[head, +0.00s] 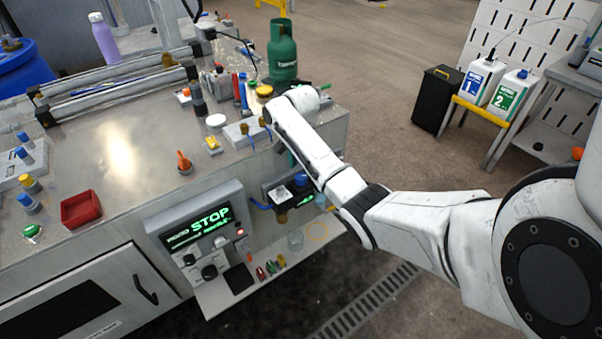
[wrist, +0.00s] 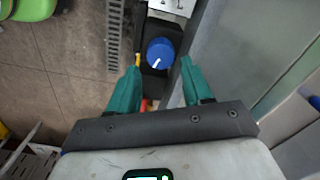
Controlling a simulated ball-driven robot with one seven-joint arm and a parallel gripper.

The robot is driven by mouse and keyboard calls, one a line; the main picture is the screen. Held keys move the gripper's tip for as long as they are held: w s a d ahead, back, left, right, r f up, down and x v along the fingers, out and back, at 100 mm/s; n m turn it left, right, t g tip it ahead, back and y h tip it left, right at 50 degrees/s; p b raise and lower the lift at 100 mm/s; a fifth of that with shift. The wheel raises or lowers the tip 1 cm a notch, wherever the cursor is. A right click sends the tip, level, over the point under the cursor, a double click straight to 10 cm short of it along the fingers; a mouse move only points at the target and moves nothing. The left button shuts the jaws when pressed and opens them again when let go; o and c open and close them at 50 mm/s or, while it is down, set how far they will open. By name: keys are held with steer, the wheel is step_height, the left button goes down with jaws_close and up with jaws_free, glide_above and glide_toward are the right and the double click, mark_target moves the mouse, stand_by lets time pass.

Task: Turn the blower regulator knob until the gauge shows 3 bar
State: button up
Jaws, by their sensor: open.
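The blue regulator knob (wrist: 160,50) has a white pointer line and sits on a dark block in the wrist view. It also shows in the head view (head: 301,179) on the front of the bench, beside my arm. My gripper (wrist: 161,68) is open, with one teal finger to each side of the knob in the picture. No contact with the knob shows, and I cannot tell how far off it is. In the head view my gripper is mostly hidden behind my arm. I cannot make out a gauge reading in either view.
A control panel reading STOP (head: 210,220) is left of the knob on the bench front. Below is a shelf (head: 235,297) with small coloured items and a clear cup (head: 295,240). The bench top (head: 120,160) holds many parts and a green gas bottle (head: 282,52).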

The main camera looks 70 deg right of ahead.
mark_target(301, 176)
steer(key=shift+f, duration=2.3)
steer(key=c, duration=0.8)
